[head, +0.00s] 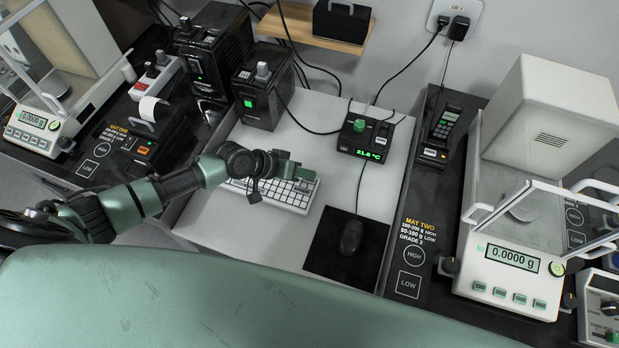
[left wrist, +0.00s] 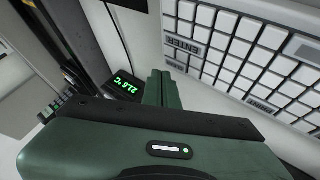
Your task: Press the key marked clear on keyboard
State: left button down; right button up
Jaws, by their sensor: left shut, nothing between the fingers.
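A white keyboard (head: 292,196) lies on the light middle table, partly covered by my left arm and gripper. My left gripper (head: 292,168) is shut and empty above the keyboard's far edge. In the left wrist view the shut green fingers (left wrist: 161,80) show beside the keyboard (left wrist: 250,60), which lies to their right. One key there reads ENTER (left wrist: 182,42). A dark-labelled key (left wrist: 304,48) and another labelled key (left wrist: 262,103) have lettering too small to read surely. I cannot tell whether the fingertips touch anything. My right gripper is not in view.
A temperature display (head: 374,141) stands behind the keyboard; a mouse (head: 351,237) on a black pad (head: 322,262) lies to its right. Black boxes (head: 262,90) stand at the back left. Balances (head: 510,258) stand on both side tables. The middle table's front strip is bare.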

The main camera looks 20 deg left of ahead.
aim_at(306, 182)
pick_arm(q)
jog(key=shift+r, duration=0.1)
notch_tip(306, 182, up, 5)
jog(key=p, duration=0.4)
jog(key=shift+p, duration=0.35)
dwell(0.6)
